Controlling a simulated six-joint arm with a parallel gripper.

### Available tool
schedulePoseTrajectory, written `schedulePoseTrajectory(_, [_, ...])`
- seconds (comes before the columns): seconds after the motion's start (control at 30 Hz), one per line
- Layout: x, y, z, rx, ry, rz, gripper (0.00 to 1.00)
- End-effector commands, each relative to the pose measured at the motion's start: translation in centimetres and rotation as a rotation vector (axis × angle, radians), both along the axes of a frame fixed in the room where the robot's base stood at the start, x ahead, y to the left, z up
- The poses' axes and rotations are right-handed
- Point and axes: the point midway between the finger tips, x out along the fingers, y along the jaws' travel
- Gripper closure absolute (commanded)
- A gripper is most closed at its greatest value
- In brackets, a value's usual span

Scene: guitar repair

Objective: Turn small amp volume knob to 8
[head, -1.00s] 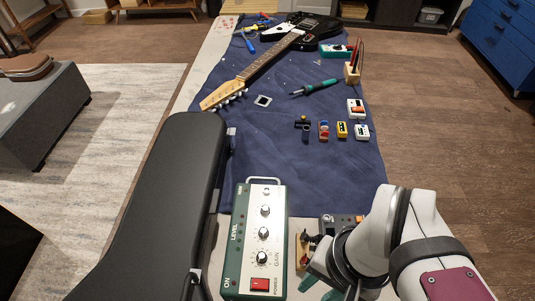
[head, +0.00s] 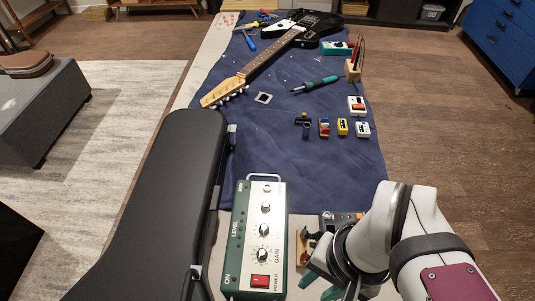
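The small amp (head: 241,262) is a green box with a silver panel, near the bottom middle of the head view. The knob settings are too small to read. My gripper (head: 322,291) is right of the amp, low at the bottom edge, with green fingers partly cut off. The fingers look spread, with nothing seen between them.
A black guitar case (head: 150,200) lies left of the amp. Small items and a grey device (head: 330,222) lie right of it, partly behind my arm. Several pedals (head: 342,127), a soldering iron (head: 315,84) and a guitar (head: 262,55) lie on the blue mat (head: 290,165).

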Motion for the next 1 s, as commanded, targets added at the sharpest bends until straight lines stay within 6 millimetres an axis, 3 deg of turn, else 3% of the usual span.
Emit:
schedulePoseTrajectory(0.03, [0.1, 0.0, 0.1, -0.002, 0.002, 0.01, 0.57])
schedulePoseTrajectory(0.1, [1.2, 0.3, 1.2, -0.023, 0.014, 0.146, 0.47])
schedulePoseTrajectory(0.17, [3.5, 1.0, 3.1, -0.063, 0.041, 0.4, 0.47])
schedulePoseTrajectory(0.2, [5.5, 2.0, 4.4, -0.098, 0.067, 0.616, 0.47])
schedulePoseTrajectory(0.27, [8.5, 4.3, 6.1, -0.148, 0.111, 0.939, 0.47])
schedulePoseTrajectory(0.33, [11.4, 7.8, 7.4, -0.199, 0.16, 1.267, 0.47])
schedulePoseTrajectory(0.4, [13.2, 11.4, 8.0, -0.236, 0.204, 1.518, 0.47])
schedulePoseTrajectory(0.5, [14.2, 15.0, 8.1, -0.267, 0.245, 1.733, 0.47])
schedulePoseTrajectory(0.57, [14.4, 15.8, 8.0, -0.274, 0.257, 1.788, 0.47])
schedulePoseTrajectory(0.67, [14.3, 15.5, 6.9, -0.276, 0.264, 1.807, 0.47])
schedulePoseTrajectory(1.0, [13.2, 11.8, -2.1, -0.272, 0.263, 1.801, 0.47])
